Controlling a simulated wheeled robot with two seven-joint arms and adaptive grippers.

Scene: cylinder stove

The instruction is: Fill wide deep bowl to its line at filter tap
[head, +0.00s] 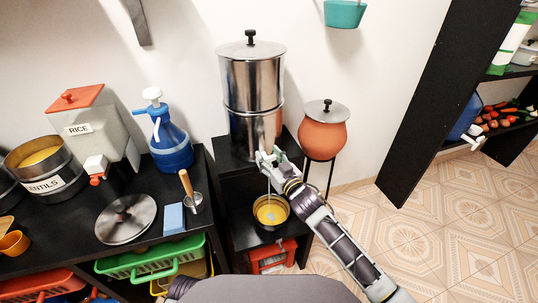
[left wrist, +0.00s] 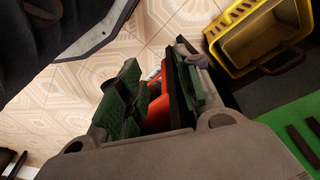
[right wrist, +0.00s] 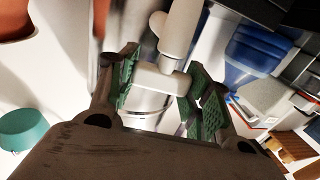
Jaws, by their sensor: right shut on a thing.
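The steel water filter (head: 252,85) stands on a black stand, with its tap at the lower front. My right gripper (head: 266,158) is shut on the tap's white handle, which shows between its green pads in the right wrist view (right wrist: 160,80). A bowl with a yellow inside (head: 270,211) sits on the lower black shelf below the tap. A thin pale stream runs down from the tap into it. Its fill line and exact water level are too small to tell. My left gripper (left wrist: 150,90) is open and empty; the head view does not show it.
A clay pot (head: 322,135) stands on a thin stand right of the filter. On the left counter are a blue pump jug (head: 171,145), a rice dispenser (head: 95,125), a lentils pot (head: 45,165) and a steel lid (head: 126,218). The tiled floor at right is clear.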

